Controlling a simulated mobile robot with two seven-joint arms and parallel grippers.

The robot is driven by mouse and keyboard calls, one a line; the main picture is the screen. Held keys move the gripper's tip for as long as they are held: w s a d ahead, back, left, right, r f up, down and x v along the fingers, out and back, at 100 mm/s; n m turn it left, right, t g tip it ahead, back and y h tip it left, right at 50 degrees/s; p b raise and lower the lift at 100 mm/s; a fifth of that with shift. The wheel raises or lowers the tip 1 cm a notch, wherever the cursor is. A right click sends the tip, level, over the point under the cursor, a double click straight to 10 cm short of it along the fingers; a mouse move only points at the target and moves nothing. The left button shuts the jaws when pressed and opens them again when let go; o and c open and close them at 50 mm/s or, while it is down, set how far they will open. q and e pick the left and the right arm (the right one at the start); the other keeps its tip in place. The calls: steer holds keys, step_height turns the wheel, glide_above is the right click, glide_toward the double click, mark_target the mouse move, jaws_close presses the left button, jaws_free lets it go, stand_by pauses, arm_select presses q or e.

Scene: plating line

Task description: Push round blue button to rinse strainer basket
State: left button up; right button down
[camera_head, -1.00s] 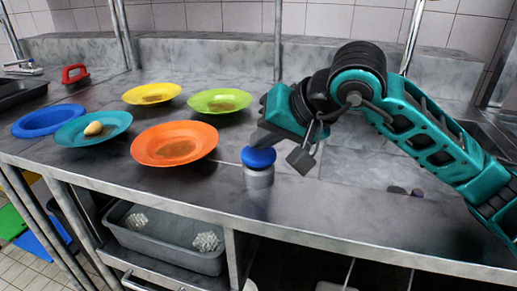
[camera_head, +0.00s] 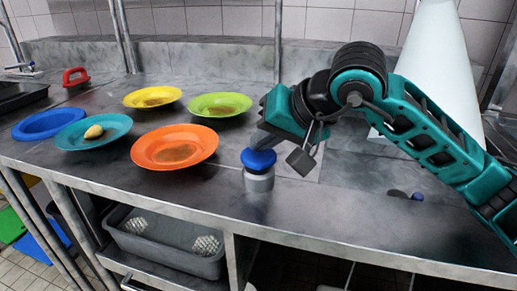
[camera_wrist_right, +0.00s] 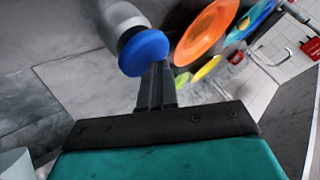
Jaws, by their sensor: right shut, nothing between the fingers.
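The round blue button (camera_head: 259,160) sits on a short grey cylinder (camera_head: 259,181) on the steel counter, near its front edge. My right gripper (camera_head: 265,143) is shut and empty, with its fingertips on the button's top as far as I can tell. In the right wrist view the button (camera_wrist_right: 144,52) lies at the tips of the shut fingers (camera_wrist_right: 156,72). A white cone shape (camera_head: 438,75), which looks like a spray of water, stands behind my right arm. I cannot make out the strainer basket. My left gripper is not in view.
Orange (camera_head: 174,136), green (camera_head: 220,95), yellow (camera_head: 152,88), teal (camera_head: 72,140) and blue (camera_head: 47,112) plates stand left of the button. A red-handled tool (camera_head: 75,71) lies behind them. A grey bin (camera_head: 181,267) sits under the counter. The front strip right of the button is mostly clear.

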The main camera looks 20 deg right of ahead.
mark_target(264, 156)
steer(key=shift+r, duration=0.7)
steer(key=shift+r+p, duration=0.1)
steer(key=shift+p, duration=0.2)
steer(key=shift+r+p, duration=1.55)
steer(key=shift+r, duration=0.9)
steer(key=shift+s+f, duration=0.1)
